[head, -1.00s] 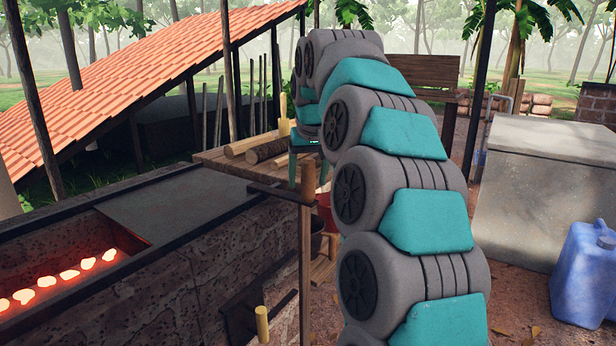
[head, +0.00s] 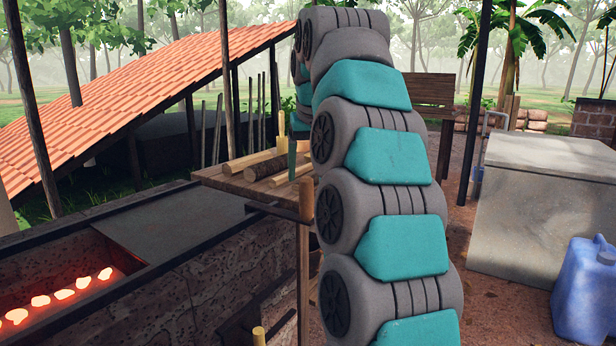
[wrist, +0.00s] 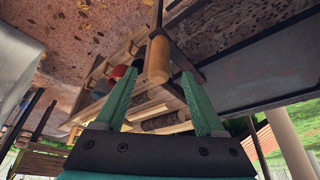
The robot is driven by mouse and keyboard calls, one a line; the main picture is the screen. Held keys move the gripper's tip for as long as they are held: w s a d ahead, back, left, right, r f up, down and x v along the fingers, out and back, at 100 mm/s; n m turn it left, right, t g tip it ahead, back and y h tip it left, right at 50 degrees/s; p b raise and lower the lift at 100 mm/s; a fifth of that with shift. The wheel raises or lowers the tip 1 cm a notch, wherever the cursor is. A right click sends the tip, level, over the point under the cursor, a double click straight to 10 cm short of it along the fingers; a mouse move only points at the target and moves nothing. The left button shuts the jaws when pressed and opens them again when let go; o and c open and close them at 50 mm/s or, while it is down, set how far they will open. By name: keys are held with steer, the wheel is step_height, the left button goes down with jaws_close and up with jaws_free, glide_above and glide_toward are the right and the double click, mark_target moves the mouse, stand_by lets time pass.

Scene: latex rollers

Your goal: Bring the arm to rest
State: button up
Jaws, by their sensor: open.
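My gripper (wrist: 158,75) is in the wrist view, with its two teal fingers spread apart and nothing held between them. A wooden handle (wrist: 158,58) shows beyond the fingertips; I cannot tell how far off it is. In the head view my grey and teal arm rises from the bottom, right of centre, and bends over at the top. Only a little of its teal far end shows there, behind the arm and above the wooden table (head: 230,182); the fingertips are mostly hidden.
A brick trough with glowing coals (head: 60,294) and a dark metal cover (head: 180,222) stands at left. A wooden post (head: 305,250) stands close left of my arm. Firewood (head: 265,168) lies on the table. A concrete block (head: 535,210) and blue jerrycan (head: 580,285) are at right.

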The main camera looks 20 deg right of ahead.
steer(key=shift+s, duration=0.1)
stand_by(0.5)
steer(key=shift+s+a, duration=0.15)
steer(key=s+a+f+g, duration=0.2)
steer(key=s+a+f, duration=0.1)
steer(key=s+f, duration=0.7)
steer(key=s+a+f+n+g, duration=0.1)
steer(key=s+a+f+g, duration=0.1)
steer(key=s+f, duration=0.9)
steer(key=s+a+f+g, duration=0.2)
steer(key=s+a+f, duration=0.2)
steer(key=s+f, duration=0.7)
steer(key=s, duration=0.7)
steer(key=shift+a+f+n+y, duration=0.15)
steer(key=shift+a+n+y, duration=0.1)
steer(key=shift+n+y, duration=0.15)
